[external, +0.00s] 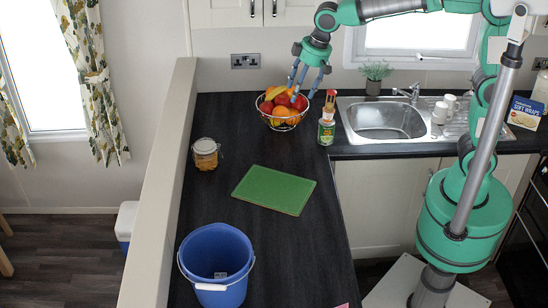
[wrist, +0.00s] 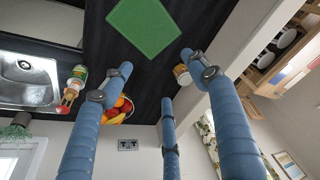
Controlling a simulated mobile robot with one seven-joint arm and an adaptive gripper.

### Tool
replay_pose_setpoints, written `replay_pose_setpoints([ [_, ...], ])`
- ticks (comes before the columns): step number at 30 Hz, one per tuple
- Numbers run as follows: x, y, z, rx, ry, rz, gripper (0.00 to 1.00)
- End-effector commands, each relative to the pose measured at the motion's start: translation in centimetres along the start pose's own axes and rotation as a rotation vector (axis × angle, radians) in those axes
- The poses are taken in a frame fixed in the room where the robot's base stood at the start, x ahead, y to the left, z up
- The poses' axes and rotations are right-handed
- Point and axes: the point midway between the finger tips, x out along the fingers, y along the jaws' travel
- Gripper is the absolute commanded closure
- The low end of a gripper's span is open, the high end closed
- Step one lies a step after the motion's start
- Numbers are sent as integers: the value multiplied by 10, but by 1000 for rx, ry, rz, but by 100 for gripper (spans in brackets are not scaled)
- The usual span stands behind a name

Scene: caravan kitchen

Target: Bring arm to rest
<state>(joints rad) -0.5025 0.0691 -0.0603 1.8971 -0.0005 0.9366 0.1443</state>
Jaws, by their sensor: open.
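My gripper (external: 304,84) is at the top middle of the external view, above and beside the fruit bowl, with its fingers pointing down. In the wrist view its blue fingers (wrist: 158,88) are spread apart with nothing between them. The wire fruit bowl (external: 283,125) holds bananas, red fruit and oranges; the fruit (wrist: 119,107) shows partly behind a finger in the wrist view. I cannot tell from these views whether a finger touches the fruit. My arm (external: 395,6) reaches across from the right, in front of the window.
On the dark counter (external: 240,130) are a green board (external: 274,190), a blue bucket (external: 216,262), a jar (external: 205,154) and bottles (external: 327,124). A sink (external: 388,121), tap and plant (external: 375,76) are at the back. The counter is clear around the board.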

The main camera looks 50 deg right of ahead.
Motion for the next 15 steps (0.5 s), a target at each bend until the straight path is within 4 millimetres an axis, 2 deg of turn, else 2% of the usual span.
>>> replay_pose_setpoints([
  [1,-6,14,11,15,10,5,40],
  [6,-22,53,46,53,34,20,40],
  [15,-43,109,116,119,75,49,40],
])
